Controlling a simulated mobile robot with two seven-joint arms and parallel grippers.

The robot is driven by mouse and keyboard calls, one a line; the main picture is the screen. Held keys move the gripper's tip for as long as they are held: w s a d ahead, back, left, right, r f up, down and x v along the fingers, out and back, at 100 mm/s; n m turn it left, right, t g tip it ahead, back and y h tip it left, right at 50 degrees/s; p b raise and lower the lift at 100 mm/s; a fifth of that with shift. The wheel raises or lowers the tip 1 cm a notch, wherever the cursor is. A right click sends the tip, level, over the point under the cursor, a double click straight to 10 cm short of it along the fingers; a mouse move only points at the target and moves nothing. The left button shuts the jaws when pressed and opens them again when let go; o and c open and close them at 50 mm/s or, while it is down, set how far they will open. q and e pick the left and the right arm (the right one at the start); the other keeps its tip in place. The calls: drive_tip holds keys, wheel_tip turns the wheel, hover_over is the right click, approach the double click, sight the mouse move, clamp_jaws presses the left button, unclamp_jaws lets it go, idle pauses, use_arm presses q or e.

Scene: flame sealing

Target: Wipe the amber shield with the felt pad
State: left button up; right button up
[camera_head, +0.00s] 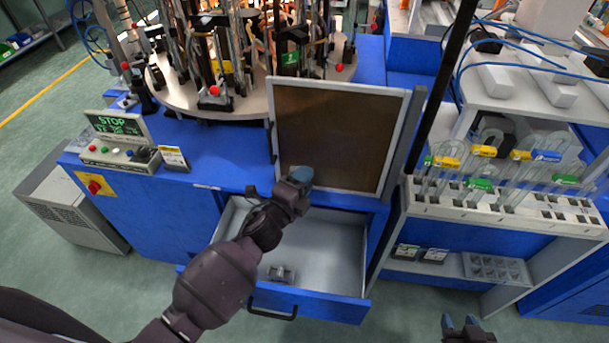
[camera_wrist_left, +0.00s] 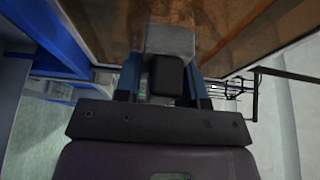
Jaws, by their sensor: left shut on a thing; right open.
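The amber shield (camera_head: 335,130) is a brown translucent panel in a pale frame, standing upright at the front of the blue machine. My left gripper (camera_head: 298,181) is at its lower left part. It is shut on the felt pad, a grey block (camera_wrist_left: 170,40) seen between the fingers in the left wrist view. The amber panel (camera_wrist_left: 100,25) fills the top of that view, close beyond the pad. I cannot tell whether the pad touches it. My right gripper (camera_head: 462,325) is open and empty at the bottom edge of the head view, low and right of the drawer.
An open drawer (camera_head: 335,240) sticks out below the shield, with a small metal holder (camera_head: 281,273) in it. A control box (camera_head: 120,150) stands on the left. A rack (camera_head: 500,208) with glass tubes stands on the right. A dark post (camera_head: 440,90) rises right of the shield.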

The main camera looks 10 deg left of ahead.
drive_tip(key=shift+w, duration=0.1)
use_arm(q)
drive_tip(key=shift+s, duration=0.5)
drive_tip(key=shift+s+p, duration=0.3)
drive_tip(key=shift+s, duration=0.7)
use_arm(e)
drive_tip(key=shift+w+r, duration=0.25)
drive_tip(key=shift+r, duration=0.25)
drive_tip(key=shift+s, duration=0.1)
drive_tip(key=shift+s+f, duration=0.15)
drive_tip(key=shift+s, duration=0.1)
